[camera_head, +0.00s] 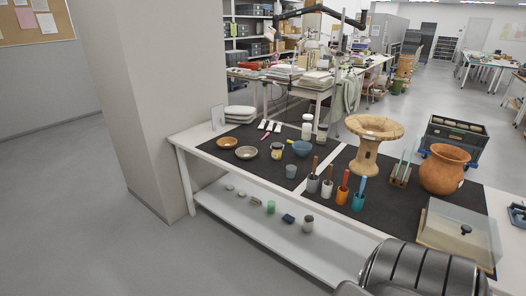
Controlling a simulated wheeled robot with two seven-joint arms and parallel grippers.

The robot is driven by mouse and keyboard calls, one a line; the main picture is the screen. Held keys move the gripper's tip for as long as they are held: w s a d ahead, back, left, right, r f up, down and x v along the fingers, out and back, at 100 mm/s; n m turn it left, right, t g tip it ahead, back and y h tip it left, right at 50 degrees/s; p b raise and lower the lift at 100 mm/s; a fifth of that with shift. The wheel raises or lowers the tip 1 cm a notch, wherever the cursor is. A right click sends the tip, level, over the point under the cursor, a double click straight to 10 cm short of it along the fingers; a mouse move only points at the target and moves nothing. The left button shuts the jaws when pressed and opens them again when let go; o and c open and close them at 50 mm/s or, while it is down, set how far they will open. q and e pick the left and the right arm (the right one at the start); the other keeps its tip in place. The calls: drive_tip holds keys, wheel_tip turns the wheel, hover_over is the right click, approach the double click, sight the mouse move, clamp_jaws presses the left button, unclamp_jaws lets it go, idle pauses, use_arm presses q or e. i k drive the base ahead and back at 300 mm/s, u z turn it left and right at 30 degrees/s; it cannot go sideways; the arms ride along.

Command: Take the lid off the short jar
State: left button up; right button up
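A short jar (277,151) with a yellowish label stands on the dark mat near the middle of the table, beside a blue mortar-like bowl. Its top looks pale, but it is too small to tell the lid's details. Two taller jars with white lids, one (307,128) on the left and one (321,133) on the right, stand behind the blue bowl. Neither of my grippers is in view.
The white table (181,148) holds bowls, a blue bowl (301,149), cups with tools (327,189), a pedestal vessel (372,140), an orange pot (445,170) and a clear-lidded box (459,236). Small items stand on its lower shelf (250,221). A pillar (145,90) adjoins the table's left end.

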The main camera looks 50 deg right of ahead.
sight(276, 156)
drive_tip(key=z, duration=0.3)
drive_tip(key=i, duration=0.75)
drive_tip(key=z, duration=1)
drive_tip(key=i, duration=0.5)
drive_tip(key=z, duration=0.45)
